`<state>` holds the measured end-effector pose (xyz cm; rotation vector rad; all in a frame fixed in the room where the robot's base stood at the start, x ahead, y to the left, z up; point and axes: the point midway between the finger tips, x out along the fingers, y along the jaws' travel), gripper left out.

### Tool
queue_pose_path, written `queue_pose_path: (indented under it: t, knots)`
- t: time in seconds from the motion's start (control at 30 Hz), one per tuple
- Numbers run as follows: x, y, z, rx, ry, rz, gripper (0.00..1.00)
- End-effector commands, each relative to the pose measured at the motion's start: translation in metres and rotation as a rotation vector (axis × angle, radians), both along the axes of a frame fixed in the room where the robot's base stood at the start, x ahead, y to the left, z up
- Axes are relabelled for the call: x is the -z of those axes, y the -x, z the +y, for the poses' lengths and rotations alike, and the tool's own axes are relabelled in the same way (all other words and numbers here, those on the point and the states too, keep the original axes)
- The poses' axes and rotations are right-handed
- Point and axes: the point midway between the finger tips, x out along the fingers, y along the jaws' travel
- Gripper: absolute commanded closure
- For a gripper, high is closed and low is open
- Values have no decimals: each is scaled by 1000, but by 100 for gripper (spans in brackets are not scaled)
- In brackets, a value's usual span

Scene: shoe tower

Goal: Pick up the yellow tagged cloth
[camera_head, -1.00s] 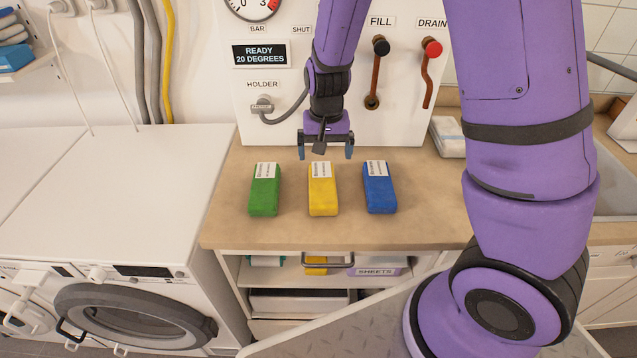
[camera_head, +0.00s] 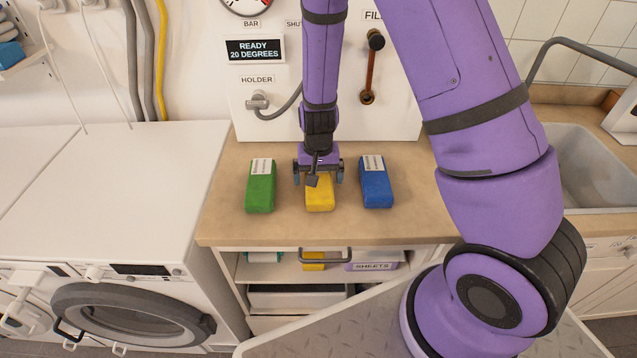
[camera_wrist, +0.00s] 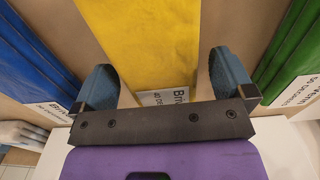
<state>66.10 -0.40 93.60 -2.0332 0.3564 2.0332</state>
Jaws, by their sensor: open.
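The yellow cloth (camera_head: 319,195) is a folded block lying on the tan counter, with a white tag at its far end. In the wrist view the yellow cloth (camera_wrist: 148,45) lies between the two fingers, and its tag is partly hidden by my gripper's dark bar. My gripper (camera_head: 318,180) is open, pointing down over the tagged end of the cloth. In the wrist view my gripper (camera_wrist: 163,88) has one blue-grey finger on each side of the cloth, with a small gap at each side. Whether the fingertips touch the counter cannot be told.
A green cloth (camera_head: 260,190) lies to the left and a blue cloth (camera_head: 376,185) to the right, both tagged and close by. The panel with a hose holder (camera_head: 257,101) stands behind. A sink (camera_head: 590,165) is at the right. The counter's front strip (camera_head: 290,228) is clear.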

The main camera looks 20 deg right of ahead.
Motion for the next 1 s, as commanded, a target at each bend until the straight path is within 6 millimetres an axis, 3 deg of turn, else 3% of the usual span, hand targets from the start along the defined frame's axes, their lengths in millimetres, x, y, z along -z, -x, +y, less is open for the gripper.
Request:
queue_pose_path:
  t: [0.37, 0.5, 0.6, 0.67, 1.0]
  knots:
    - [10, 0, 0, 0, -1, 0, 0]
    - [10, 0, 0, 0, 0, 0, 32]
    - [10, 0, 0, 0, 0, 0, 50]
    - [10, 0, 0, 0, 0, 0, 54]
    - [4, 0, 0, -1, 0, -1, 54]
